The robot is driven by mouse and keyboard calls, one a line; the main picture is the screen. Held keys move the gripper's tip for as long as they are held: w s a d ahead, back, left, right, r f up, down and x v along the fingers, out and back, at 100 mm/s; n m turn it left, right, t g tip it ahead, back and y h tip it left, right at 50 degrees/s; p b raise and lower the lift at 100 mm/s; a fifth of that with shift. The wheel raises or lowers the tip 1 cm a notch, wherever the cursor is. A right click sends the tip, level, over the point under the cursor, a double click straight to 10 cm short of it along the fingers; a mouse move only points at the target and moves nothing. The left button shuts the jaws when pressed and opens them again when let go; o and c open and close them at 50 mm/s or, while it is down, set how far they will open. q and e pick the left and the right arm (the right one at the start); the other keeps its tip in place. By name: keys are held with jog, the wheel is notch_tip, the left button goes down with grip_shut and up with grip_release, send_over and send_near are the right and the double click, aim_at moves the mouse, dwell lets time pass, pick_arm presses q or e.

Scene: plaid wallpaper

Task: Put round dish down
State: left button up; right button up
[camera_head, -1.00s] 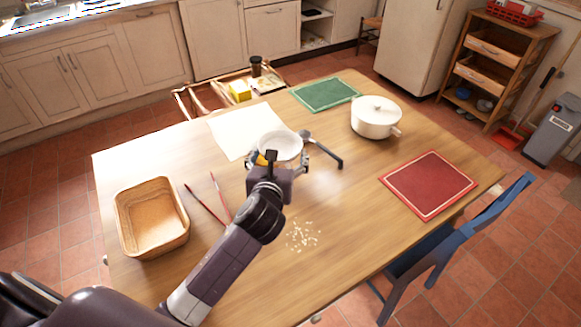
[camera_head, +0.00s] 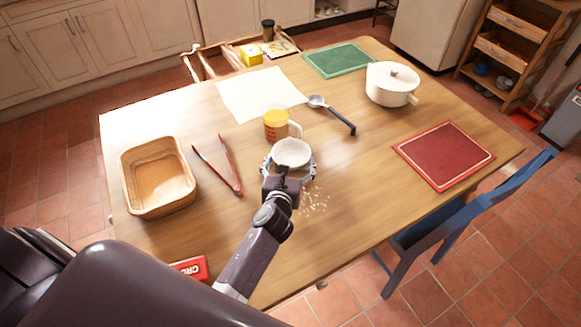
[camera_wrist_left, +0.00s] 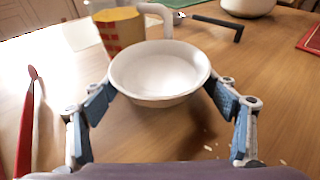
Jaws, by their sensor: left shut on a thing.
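The round dish (camera_head: 291,152) is a small white bowl, upright, in front of the yellow and red mug in the head view. My left gripper (camera_head: 288,168) is shut on it, with its fingers at either side of the rim. In the left wrist view the dish (camera_wrist_left: 160,75) sits between the blue-padded fingertips (camera_wrist_left: 160,98) and looks level and empty. It is low over the wooden table (camera_head: 235,235); I cannot tell whether its base touches the wood. My right gripper is not in view.
The mug (camera_head: 276,124) stands just behind the dish. Tongs (camera_head: 225,168) and a basket (camera_head: 158,178) lie left. A ladle (camera_head: 333,114), white pot (camera_head: 391,84) and red mat (camera_head: 443,155) are to the right. Crumbs (camera_head: 314,200) lie beside the gripper.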

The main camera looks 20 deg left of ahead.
pick_arm(q)
jog(key=shift+f, duration=0.95)
jog(key=o, duration=1.2)
jog(key=shift+r, duration=0.1)
